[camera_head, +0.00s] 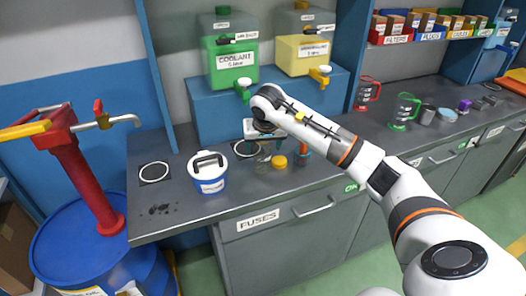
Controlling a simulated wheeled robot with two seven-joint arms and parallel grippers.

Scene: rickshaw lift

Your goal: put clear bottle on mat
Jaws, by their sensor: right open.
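My right arm reaches in from the lower right, and its gripper (262,136) points down over the counter, in front of the blue shelf. The gripper is open; its fingers are small and partly hidden by my wrist. A faint see-through shape, seemingly the clear bottle (262,163), stands just below the gripper, left of a yellow lid or disc. Its outline is hard to make out. A dark square mat with a white ring (154,172) lies bare on the counter's left part. A similar ringed mat (246,149) lies partly hidden behind the gripper. My left gripper is out of view.
A blue-and-white bucket (208,173) stands between the left mat and the gripper. The yellow disc (279,161) and an orange-red item (305,150) are close by on the right. Coolant (230,65) and yellow tanks stand behind. Red and green jugs (403,112) are farther right.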

